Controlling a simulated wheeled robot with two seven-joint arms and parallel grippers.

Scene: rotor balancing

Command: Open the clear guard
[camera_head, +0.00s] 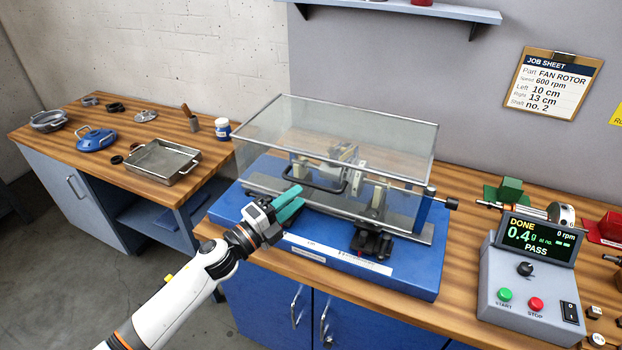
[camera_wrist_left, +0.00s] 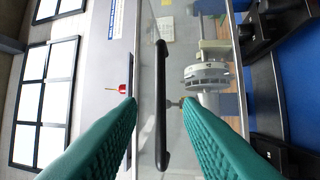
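The clear guard (camera_head: 345,115) is a see-through box with a metal-edged frame, lowered over the balancing machine on its blue base (camera_head: 400,278). A black bar handle (camera_head: 316,187) is on the guard's front panel. In the left wrist view the handle (camera_wrist_left: 161,70) stands upright in the picture, in line with the gap between my fingers. My left gripper (camera_head: 299,199) has teal fingers, open and empty, just in front of the handle. I cannot tell whether the tips reach past the bar. Inside the guard a pale rotor (camera_wrist_left: 208,75) shows. My right gripper is not in view.
A grey control box (camera_head: 525,290) at the right reads DONE, 0.4 g, PASS, 0 rpm. A metal tray (camera_head: 162,162) and several parts lie on the left bench. A shelf (camera_head: 400,8) hangs above the guard. A job sheet (camera_head: 555,85) is on the wall.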

